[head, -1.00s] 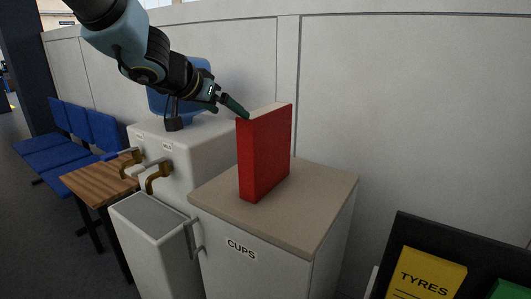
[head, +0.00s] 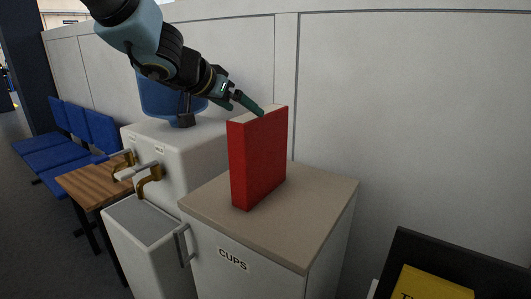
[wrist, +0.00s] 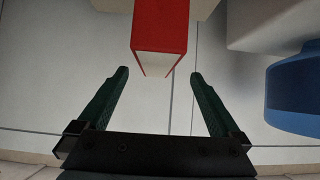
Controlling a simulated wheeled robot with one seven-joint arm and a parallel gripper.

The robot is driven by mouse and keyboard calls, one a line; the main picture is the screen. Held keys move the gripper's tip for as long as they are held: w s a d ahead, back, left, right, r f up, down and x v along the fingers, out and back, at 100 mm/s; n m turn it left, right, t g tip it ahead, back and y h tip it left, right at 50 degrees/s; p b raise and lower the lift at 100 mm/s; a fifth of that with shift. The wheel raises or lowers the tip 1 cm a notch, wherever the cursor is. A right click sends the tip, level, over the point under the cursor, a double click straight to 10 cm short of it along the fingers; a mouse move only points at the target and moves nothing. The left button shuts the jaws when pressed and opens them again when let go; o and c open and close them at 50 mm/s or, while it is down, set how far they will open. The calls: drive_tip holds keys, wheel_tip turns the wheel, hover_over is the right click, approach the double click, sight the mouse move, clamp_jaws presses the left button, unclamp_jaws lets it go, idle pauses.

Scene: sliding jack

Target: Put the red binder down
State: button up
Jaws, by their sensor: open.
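The red binder (head: 258,160) stands upright on the beige top of the cups cabinet (head: 312,222). My gripper (head: 250,102) is at the binder's upper edge, coming from the upper left. In the wrist view my gripper (wrist: 160,78) is open, with one green finger on each side of the binder (wrist: 161,28). There are gaps between the fingers and the binder, and nothing is held. The far fingertip is partly hidden behind the binder in the head view.
A white water dispenser (head: 195,160) with a blue bottle (head: 160,95) stands left of the cabinet, under my arm. A wall panel (head: 400,110) is close behind. A dark rack with a yellow binder (head: 432,284) is at lower right. Bare cabinet top surrounds the binder.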

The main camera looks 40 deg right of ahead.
sight(266, 119)
drive_tip(key=shift+w+d+f, duration=0.15)
drive_tip(key=shift+d, duration=0.4)
drive_tip(key=b+x, duration=0.2)
drive_tip(key=x, duration=0.2)
drive_tip(key=shift+w+d+f, duration=0.1)
drive_tip(key=shift+d+f, duration=0.15)
drive_tip(key=shift+d, duration=0.1)
drive_tip(key=shift+s+d+r+b+x, duration=0.15)
drive_tip(key=shift+b+x, duration=0.45)
drive_tip(key=shift+x, duration=0.8)
drive_tip(key=shift+s+d+r+b+x, duration=0.1)
drive_tip(key=shift+b+x, duration=0.45)
drive_tip(key=shift+x, duration=0.9)
drive_tip(key=shift+a, duration=0.1)
drive_tip(key=shift+c, duration=0.2)
clamp_jaws()
drive_tip(key=shift+r, duration=0.1)
